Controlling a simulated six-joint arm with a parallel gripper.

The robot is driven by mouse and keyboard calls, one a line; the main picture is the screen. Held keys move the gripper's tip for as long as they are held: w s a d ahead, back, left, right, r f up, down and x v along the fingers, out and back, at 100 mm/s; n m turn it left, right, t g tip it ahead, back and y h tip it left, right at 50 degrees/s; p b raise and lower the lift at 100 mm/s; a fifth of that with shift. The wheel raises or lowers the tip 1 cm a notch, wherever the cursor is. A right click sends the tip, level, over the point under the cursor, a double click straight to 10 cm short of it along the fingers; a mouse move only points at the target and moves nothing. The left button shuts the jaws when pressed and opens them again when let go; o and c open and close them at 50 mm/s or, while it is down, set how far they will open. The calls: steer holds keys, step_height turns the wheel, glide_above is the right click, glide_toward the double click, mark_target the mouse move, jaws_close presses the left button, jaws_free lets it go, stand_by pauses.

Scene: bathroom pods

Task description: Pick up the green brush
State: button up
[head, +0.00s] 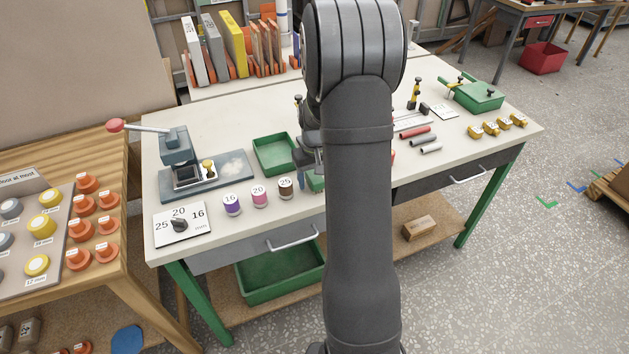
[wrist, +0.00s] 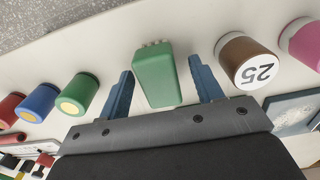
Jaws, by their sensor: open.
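The green brush (wrist: 156,78) lies on the pale bench top in the wrist view, with a row of short pale bristles at its far end. My gripper (wrist: 161,68) is open, with one blue finger on each side of the brush and a visible gap on both sides. I cannot tell how far the fingertips are above the bench. In the head view my gripper (head: 306,178) is low over the bench's front part, mostly hidden by my arm. A green piece (head: 316,184) beside it appears to be the brush, partly covered.
A brown spool marked 25 (wrist: 248,60) stands close right of the gripper in the wrist view, with a pink one (wrist: 303,42) beyond. Green (wrist: 77,95), blue and red cylinders stand to the left. A green tray (head: 274,153) and a press (head: 182,170) are on the bench.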

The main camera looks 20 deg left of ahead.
steer(key=c, duration=1.1)
steer(key=shift+r, duration=0.1)
steer(key=shift+r, duration=0.55)
step_height(320, 180, up, 3)
steer(key=shift+f, duration=0.1)
steer(key=d+r, duration=0.2)
steer(key=d, duration=0.2)
steer(key=d+r, duration=0.2)
steer(key=d, duration=0.1)
steer(key=d+r, duration=0.3)
steer(key=d, duration=0.1)
steer(key=shift+s+d, duration=0.25)
steer(key=shift+d, duration=0.1)
